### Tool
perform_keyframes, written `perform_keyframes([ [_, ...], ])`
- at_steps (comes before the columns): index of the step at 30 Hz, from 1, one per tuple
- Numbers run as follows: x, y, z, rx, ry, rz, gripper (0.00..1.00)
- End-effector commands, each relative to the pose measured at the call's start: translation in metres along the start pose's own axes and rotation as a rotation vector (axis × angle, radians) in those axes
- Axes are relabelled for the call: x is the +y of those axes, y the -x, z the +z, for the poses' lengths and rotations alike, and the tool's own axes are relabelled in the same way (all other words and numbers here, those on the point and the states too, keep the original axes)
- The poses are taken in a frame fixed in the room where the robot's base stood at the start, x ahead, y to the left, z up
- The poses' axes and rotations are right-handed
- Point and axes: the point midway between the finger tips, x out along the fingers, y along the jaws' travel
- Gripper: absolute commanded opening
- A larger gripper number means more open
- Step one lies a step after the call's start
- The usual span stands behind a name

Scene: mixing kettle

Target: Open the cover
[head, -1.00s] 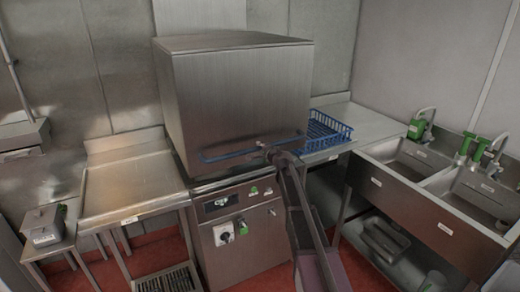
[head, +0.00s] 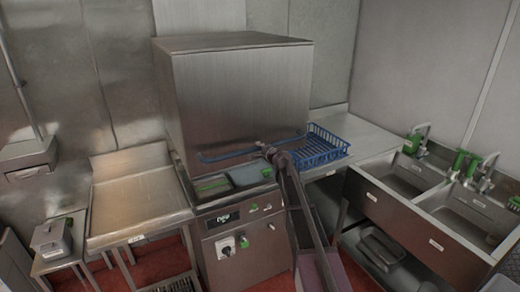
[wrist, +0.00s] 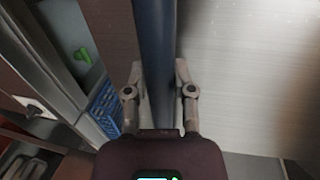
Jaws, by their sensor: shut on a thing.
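The cover (head: 235,95) is the large steel box-shaped hood of the machine. It is partly raised, with a gap between its lower edge and the machine base (head: 240,255). A blue handle bar (head: 225,156) runs across its lower front. My gripper (head: 268,151) is at the right part of this bar. In the wrist view my gripper (wrist: 156,75) has one finger on each side of the bar (wrist: 155,35) and is shut on it. The cover's steel face (wrist: 250,70) fills the right there. The machine's inside is only partly visible.
A blue rack (head: 320,150) stands on the steel counter right of the machine. Sinks (head: 405,180) with green-handled taps are farther right. A bare steel table (head: 135,203) is at the left, with a small lidded metal container (head: 50,238) beyond it.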

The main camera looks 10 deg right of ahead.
Motion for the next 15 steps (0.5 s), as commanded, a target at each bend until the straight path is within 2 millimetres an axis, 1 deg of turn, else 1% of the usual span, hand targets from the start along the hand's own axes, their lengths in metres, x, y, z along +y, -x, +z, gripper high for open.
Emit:
perform_keyframes([
  [1, -0.015, 0.002, 0.001, -0.002, -0.002, 0.0, 0.0],
  [15, -0.08, 0.015, 0.0, 0.0, -0.002, -0.001, 0.0],
])
